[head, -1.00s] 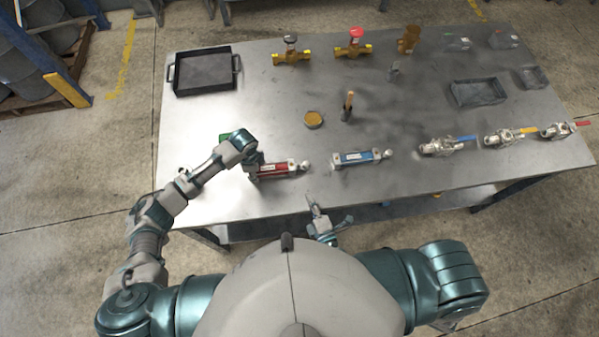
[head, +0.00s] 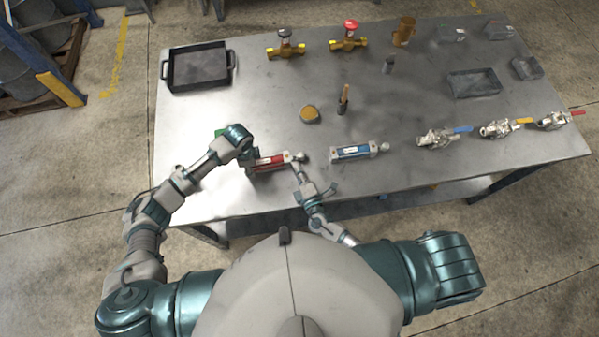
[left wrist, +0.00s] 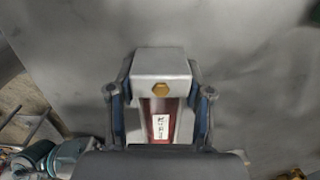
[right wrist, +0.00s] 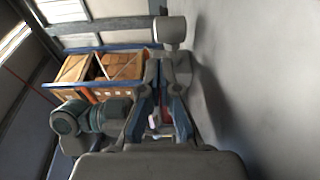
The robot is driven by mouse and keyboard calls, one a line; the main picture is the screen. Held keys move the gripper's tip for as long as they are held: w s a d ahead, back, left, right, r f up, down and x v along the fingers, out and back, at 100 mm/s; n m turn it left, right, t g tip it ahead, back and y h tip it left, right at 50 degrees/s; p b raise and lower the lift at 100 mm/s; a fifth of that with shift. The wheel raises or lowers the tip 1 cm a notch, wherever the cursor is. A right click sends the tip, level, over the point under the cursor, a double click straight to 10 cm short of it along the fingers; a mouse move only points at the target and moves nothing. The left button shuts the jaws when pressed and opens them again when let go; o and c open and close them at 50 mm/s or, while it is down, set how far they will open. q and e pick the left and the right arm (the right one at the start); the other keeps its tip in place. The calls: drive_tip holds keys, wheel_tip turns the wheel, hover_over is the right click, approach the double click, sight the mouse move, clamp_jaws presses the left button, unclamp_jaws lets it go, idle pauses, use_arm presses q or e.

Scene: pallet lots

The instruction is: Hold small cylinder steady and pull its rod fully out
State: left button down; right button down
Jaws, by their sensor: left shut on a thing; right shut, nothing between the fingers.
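The small red cylinder (head: 270,162) lies on the metal table, its rod end (head: 300,157) pointing right. My left gripper (head: 247,161) is shut on its left end. In the left wrist view the fingers (left wrist: 160,95) sit either side of the silver end cap (left wrist: 160,67), with the red body (left wrist: 160,118) behind. My right gripper (head: 298,170) is shut and empty, just in front of the rod end. In the right wrist view the grey rod end (right wrist: 170,32) shows just past the closed fingertips (right wrist: 164,62); whether they touch cannot be told.
A blue cylinder (head: 352,152) lies close to the right. Valves with blue (head: 437,138), yellow (head: 500,128) and red (head: 553,120) handles lie farther right. A brass disc (head: 309,114), a hammer-like tool (head: 343,100) and a black tray (head: 200,68) stand behind.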

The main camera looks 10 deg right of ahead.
sight(320, 192)
drive_tip(key=shift+a, duration=0.1)
drive_tip(key=shift+d, duration=2.1)
drive_tip(key=v, duration=1)
